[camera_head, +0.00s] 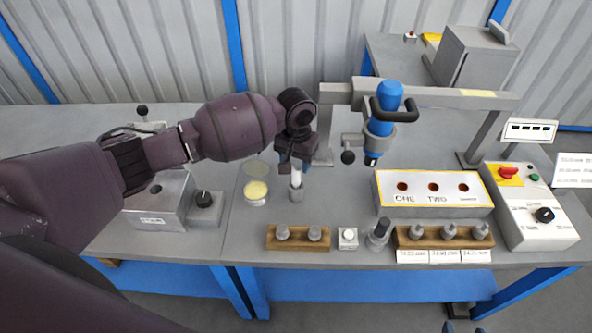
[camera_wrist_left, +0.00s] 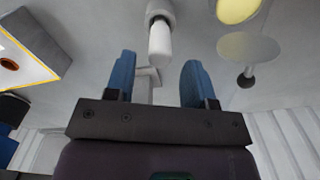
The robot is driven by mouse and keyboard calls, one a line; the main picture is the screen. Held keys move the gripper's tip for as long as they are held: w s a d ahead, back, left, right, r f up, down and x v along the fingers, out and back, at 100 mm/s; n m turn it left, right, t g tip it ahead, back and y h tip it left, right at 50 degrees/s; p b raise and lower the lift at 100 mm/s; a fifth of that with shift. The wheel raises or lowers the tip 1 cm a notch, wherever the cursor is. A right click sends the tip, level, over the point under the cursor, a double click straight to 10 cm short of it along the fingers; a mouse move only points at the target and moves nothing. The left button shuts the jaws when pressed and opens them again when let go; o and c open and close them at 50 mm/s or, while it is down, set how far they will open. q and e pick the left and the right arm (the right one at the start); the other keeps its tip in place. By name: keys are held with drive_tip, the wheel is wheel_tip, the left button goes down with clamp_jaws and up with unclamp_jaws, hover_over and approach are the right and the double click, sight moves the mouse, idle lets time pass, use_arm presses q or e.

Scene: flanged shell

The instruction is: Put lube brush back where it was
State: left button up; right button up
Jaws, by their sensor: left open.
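The lube brush, seen as a white handle (camera_head: 296,180), stands upright in a small grey holder (camera_head: 296,194) on the bench. In the left wrist view the white handle (camera_wrist_left: 160,42) comes out of the grey holder (camera_wrist_left: 160,10). My left gripper (camera_head: 297,168) is right above the brush, pointing down. In the left wrist view its blue fingers (camera_wrist_left: 158,78) are open and apart, with the handle showing between and beyond their tips, not clamped. The brush's bristles are hidden in the holder. Two small blue tips at the bottom edge seem to be my right gripper (camera_head: 464,327).
A pot of yellow grease (camera_head: 256,190) stands just left of the holder, its clear lid (camera_head: 258,168) behind. A grey box with a knob (camera_head: 205,198) is further left. A wooden peg block (camera_head: 298,238) lies in front. A blue-handled press tool (camera_head: 382,115) is at right.

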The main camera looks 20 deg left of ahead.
use_arm(q)
wheel_tip(320, 180, up, 6)
drive_tip(key=shift+f, duration=0.25)
drive_tip(key=shift+r, duration=0.5)
use_arm(e)
drive_tip(key=shift+w+r, duration=0.1)
drive_tip(key=shift+r, duration=0.35)
